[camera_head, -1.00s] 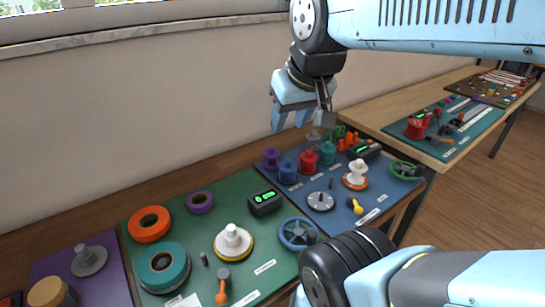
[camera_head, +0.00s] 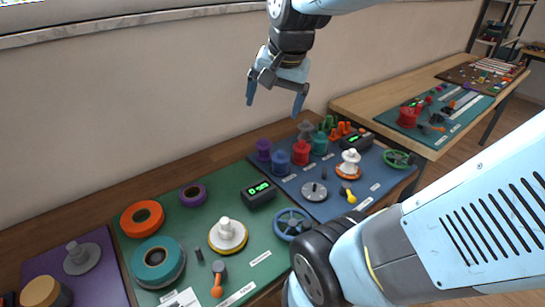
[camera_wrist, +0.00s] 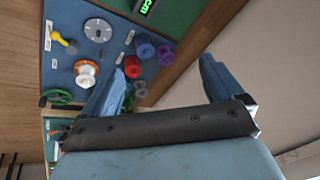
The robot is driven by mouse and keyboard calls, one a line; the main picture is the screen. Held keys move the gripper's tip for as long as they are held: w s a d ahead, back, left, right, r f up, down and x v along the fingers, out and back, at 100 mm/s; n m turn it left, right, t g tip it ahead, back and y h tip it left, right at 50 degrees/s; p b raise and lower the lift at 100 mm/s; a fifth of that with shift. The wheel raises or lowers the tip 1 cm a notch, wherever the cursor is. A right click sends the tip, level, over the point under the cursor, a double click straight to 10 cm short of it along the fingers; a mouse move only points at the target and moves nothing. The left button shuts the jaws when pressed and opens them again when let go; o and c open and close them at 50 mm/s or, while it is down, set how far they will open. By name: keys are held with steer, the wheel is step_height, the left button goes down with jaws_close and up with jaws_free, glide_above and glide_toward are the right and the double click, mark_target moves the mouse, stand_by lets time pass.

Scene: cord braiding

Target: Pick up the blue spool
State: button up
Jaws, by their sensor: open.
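The blue spool (camera_head: 280,163) stands on the dark blue mat near its left edge, between the purple spool (camera_head: 263,150) and the red spool (camera_head: 301,154). The blue spool also shows in the wrist view (camera_wrist: 144,47), beyond the fingers and unobstructed. My gripper (camera_head: 275,104) is open and empty, with its fingers apart and pointing down. It hangs in the air above the row of spools, clear of them. Its two fingers also show at the sides of the wrist view.
A teal spool (camera_head: 320,144) and a grey spool stand close by on the right and behind. A black box with a green display (camera_head: 258,192) lies in front on the green mat. A white spool on an orange base (camera_head: 349,165) stands to the right. The wall is behind.

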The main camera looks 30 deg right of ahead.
steer(key=w+d+f+m+g, duration=0.2)
steer(key=w+d+f+m, duration=0.3)
steer(key=w+m, duration=0.4)
steer(key=m+g, duration=0.2)
steer(key=m, duration=0.8)
glide_above(281, 151)
step_height(281, 151, down, 8)
steer(key=f, duration=0.9)
steer(key=shift+s+a, duration=0.25)
steer(key=shift+a, duration=0.05)
steer(key=shift+w+d+f, duration=0.15)
steer(key=shift+f, duration=1.2)
steer(key=shift+w+d+f, duration=0.1)
steer(key=shift+w+f, duration=0.05)
steer(key=shift+f, duration=1.15)
steer(key=shift+c, duration=0.3)
steer(key=c, duration=1)
steer(key=shift+r, duration=0.1)
